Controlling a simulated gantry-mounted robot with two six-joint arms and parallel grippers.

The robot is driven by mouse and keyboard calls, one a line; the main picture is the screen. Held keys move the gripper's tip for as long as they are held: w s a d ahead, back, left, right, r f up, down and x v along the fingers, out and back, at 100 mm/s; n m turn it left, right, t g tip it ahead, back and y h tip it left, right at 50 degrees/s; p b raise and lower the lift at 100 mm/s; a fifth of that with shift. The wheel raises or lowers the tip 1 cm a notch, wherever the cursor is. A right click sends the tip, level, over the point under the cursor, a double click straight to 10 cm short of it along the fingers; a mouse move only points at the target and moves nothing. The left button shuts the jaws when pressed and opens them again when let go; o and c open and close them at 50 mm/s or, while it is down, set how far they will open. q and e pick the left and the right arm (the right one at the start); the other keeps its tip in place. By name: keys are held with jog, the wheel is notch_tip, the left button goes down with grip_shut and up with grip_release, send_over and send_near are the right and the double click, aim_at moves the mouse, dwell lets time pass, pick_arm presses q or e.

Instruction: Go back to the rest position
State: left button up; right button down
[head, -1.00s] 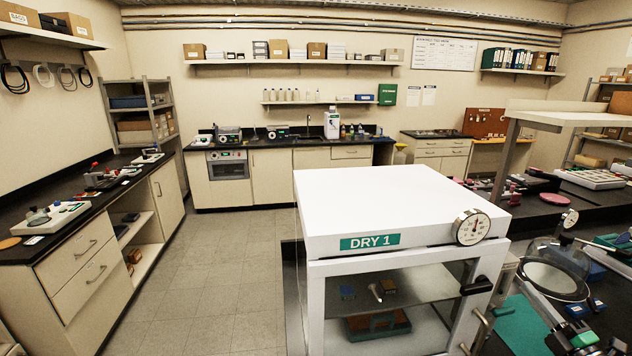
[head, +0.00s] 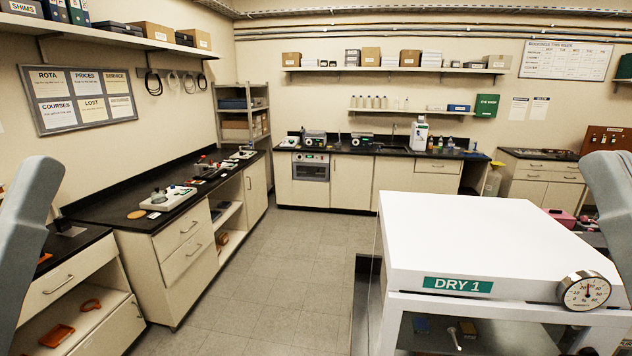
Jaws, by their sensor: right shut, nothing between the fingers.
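Two smooth grey links of my own arms show in the head view, one at the left edge and one at the right edge. The left link runs down out of the picture at the lower left. The right link runs along the right edge beside the white DRY 1 cabinet (head: 490,235). No fingers of either gripper show, so what they are near is hidden.
The white cabinet fills the lower right, with a round dial (head: 585,291) on its front corner. A dark-topped bench (head: 110,205) runs along the left wall. Open tiled floor (head: 270,270) lies between them. A sink counter (head: 352,182) stands at the back.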

notch_tip(320, 180, up, 23)
jog(key=p, duration=1.9)
jog(key=shift+w, duration=0.15)
jog(key=shift+f, duration=0.1)
